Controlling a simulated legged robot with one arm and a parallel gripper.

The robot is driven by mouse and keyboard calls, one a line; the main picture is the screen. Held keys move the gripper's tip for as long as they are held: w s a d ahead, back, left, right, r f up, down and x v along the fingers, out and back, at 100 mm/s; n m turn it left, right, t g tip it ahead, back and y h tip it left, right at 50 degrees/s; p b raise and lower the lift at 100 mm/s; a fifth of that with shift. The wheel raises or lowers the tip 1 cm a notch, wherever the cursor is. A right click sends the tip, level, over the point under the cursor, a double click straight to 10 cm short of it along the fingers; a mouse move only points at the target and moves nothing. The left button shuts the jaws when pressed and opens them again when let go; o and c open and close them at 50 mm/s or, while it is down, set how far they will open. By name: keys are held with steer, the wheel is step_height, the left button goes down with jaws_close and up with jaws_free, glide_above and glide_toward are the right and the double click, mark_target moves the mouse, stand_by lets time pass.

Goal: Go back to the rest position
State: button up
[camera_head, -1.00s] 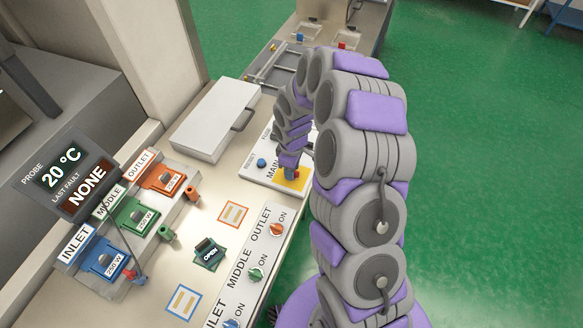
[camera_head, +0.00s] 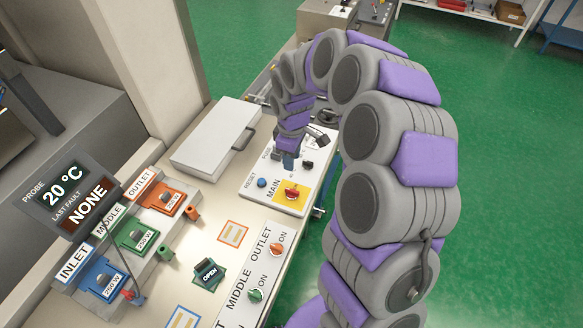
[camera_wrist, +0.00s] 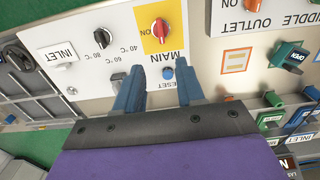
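My gripper (camera_head: 289,160) hangs over the MAIN panel (camera_head: 247,194), just beyond the red MAIN knob (camera_head: 292,191) on its yellow plate. In the wrist view my gripper (camera_wrist: 160,78) shows two blue fingers apart, with nothing held between them. The blue RESET button (camera_wrist: 168,73) shows in the gap between the fingertips. The red MAIN knob (camera_wrist: 160,30) is beyond the fingertips there, apart from them. My arm is bent in an arch on the right side of the head view.
A white box with a handle (camera_head: 213,135) stands left of the MAIN panel. Heater modules (camera_head: 135,232), the OPEN tag (camera_head: 208,272) and the zone switch panel (camera_head: 262,262) are nearer. Green floor (camera_head: 500,190) is clear at right.

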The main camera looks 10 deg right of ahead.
steer(key=shift+r, duration=0.95)
steer(key=s+m+g+b, duration=0.1)
steer(key=s+m+b, duration=0.7)
steer(key=s, duration=2.7)
steer(key=m, duration=0.3)
steer(key=shift+d+r+g+b, duration=0.2)
steer(key=shift+g+b, duration=0.15)
steer(key=shift+g, duration=0.05)
steer(key=shift+w, duration=0.2)
